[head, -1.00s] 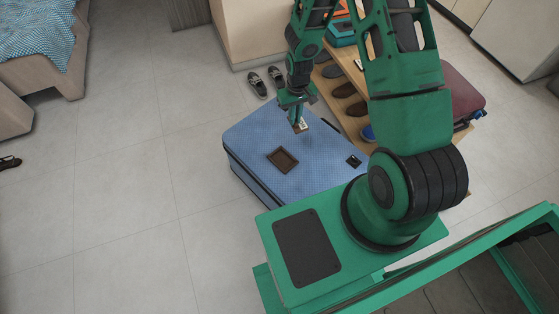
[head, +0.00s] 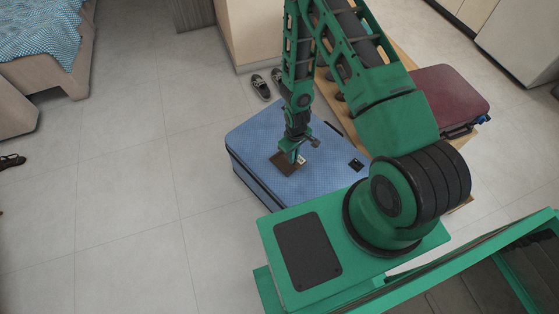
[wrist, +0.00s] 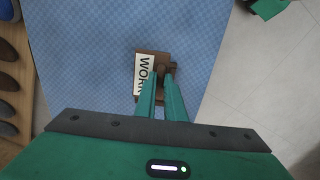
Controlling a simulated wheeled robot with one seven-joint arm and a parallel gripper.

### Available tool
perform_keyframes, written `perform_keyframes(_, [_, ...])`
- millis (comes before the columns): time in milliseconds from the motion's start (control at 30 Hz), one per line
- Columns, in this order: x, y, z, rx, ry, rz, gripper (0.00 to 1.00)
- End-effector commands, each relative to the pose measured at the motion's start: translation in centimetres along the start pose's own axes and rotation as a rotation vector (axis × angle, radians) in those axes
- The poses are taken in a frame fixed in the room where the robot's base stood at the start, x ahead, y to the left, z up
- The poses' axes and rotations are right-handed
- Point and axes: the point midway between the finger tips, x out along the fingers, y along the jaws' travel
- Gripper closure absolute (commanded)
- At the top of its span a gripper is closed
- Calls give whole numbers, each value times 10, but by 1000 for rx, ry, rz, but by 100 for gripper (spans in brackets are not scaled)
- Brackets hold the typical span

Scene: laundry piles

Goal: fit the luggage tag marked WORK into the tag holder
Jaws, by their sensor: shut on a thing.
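My gripper (head: 293,158) points down over the top of the blue suitcase (head: 253,140), shut on the luggage tag. The tag (wrist: 142,75) is a pale card with dark letters reading WORK, the last letter partly covered by my fingers (wrist: 161,78). The brown tag holder (head: 279,161) lies on the suitcase top, partly hidden by my gripper. In the wrist view brown shows around my fingertips and beside the card. The card overlaps the holder's area in both views. I cannot tell whether it touches the holder or is seated in it.
A small dark fitting (head: 356,163) sits on the suitcase top, right of the holder. A maroon suitcase (head: 450,95) lies on the wooden rack to the right. Dark shoes (head: 260,86) stand on the floor behind.

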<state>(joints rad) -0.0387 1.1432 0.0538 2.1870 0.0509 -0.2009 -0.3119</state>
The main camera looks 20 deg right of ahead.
Motion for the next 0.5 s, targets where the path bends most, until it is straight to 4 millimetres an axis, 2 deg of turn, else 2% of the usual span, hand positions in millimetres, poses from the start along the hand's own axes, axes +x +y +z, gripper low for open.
perform_keyframes(33, [6,-3,-11,-2,3,0,100])
perform_keyframes(200, [23,-8,-38,0,1,0,100])
perform_keyframes(333, [29,-10,-48,0,1,0,100])
perform_keyframes(500, [37,-11,-50,0,-1,-1,100])
